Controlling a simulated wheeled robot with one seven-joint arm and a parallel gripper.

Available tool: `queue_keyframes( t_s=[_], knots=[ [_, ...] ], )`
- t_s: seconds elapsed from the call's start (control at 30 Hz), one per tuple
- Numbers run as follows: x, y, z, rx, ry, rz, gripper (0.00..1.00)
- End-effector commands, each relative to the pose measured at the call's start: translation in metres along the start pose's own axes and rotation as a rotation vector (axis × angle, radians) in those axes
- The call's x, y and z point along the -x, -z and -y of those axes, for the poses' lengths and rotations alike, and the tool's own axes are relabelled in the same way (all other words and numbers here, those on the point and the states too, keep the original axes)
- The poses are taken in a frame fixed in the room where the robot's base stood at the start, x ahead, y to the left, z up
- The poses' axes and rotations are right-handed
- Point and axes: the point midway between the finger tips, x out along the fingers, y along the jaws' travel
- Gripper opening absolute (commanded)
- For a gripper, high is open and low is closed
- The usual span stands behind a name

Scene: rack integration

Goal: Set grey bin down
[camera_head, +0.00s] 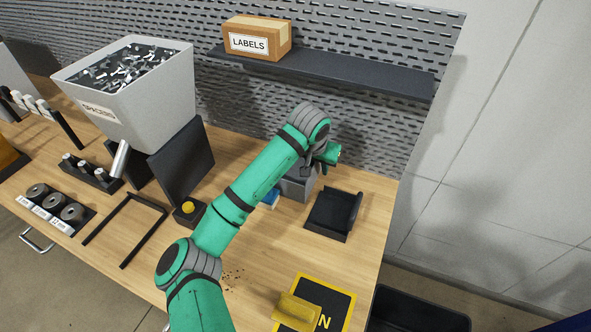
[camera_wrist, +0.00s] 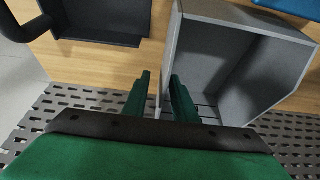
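The grey bin (camera_head: 297,187) is at the back of the wooden table, near the perforated wall, partly hidden by my arm in the head view. In the wrist view the open-topped grey bin (camera_wrist: 218,60) fills the right side, and its inside looks empty. My gripper (camera_wrist: 160,88) is at the bin's left wall, with one finger outside it and one on the bin's inner side. A gap shows between the fingers, so they look apart and not pressed on the wall. The bin appears to stand on the table; exact contact underneath is hidden.
A black tray (camera_head: 332,213) stands just right of the bin. A blue item (camera_head: 271,198) lies in front of it. A shelf (camera_head: 330,72) with a labels box (camera_head: 257,41) hangs above. A large spacers bin (camera_head: 150,112) stands left. Bare wood shows front centre.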

Motion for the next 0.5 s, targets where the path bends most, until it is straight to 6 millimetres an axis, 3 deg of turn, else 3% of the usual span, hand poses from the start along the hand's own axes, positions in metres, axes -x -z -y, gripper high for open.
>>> queue_keyframes(
  t_s=[0.5],
  knots=[
    [-0.0038, -0.003, 0.004, 0.005, 0.002, 0.0, 0.25]
  ],
)
